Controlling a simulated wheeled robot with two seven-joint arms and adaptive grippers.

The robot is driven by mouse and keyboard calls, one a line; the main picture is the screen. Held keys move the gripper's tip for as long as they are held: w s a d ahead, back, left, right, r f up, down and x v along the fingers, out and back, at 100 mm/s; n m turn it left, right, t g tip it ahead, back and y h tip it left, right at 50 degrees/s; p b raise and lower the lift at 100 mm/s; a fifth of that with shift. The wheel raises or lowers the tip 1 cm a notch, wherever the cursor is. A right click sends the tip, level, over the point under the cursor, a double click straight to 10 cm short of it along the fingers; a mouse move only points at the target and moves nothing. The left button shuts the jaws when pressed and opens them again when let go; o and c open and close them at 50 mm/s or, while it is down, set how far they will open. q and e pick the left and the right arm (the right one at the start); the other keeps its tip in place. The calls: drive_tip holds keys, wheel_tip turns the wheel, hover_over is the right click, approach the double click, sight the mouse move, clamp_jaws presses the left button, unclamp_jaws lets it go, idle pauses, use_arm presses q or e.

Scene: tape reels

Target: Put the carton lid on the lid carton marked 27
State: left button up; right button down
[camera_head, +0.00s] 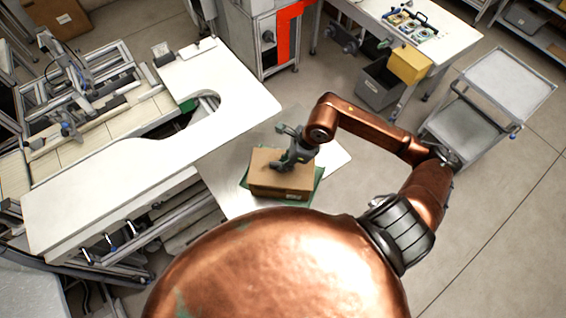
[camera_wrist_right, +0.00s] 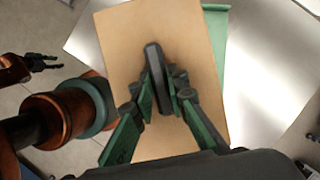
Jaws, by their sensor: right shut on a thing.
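The carton lid (camera_wrist_right: 190,40) is a flat tan panel with a dark bar handle (camera_wrist_right: 153,65) at its middle. My right gripper (camera_head: 277,166) is shut on this handle from above; it also shows in the right wrist view (camera_wrist_right: 160,100). The brown lid carton (camera_head: 280,192) is directly beneath the lid, with a small pale label on its front side. I cannot read a number on it. I cannot tell whether the lid rests on the carton or is just above it. My left gripper (camera_wrist_right: 42,62) shows small at the left of the wrist view, its fingers apart and empty.
A white workbench (camera_head: 110,185) with a curved cutout is at the left. A trolley (camera_head: 510,85), grey bin (camera_head: 378,85) and yellow box (camera_head: 408,65) stand at the right.

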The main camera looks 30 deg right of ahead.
drive_tip(key=c, duration=2.3)
unclamp_jaws()
drive_tip(key=shift+s, duration=0.1)
drive_tip(key=shift+o, duration=0.6)
drive_tip(key=o, duration=0.3)
drive_tip(key=shift+w, duration=0.2)
drive_tip(key=shift+o, duration=0.3)
drive_tip(key=shift+s, duration=0.1)
drive_tip(key=shift+r, duration=0.1)
use_arm(q)
drive_tip(key=shift+w, duration=0.8)
use_arm(e)
drive_tip(key=v, duration=1.1)
drive_tip(key=shift+d+r, duration=0.2)
drive_tip(key=shift+r, duration=0.15)
use_arm(q)
drive_tip(key=shift+d, duration=0.1)
use_arm(e)
drive_tip(key=shift+s+a, duration=0.1)
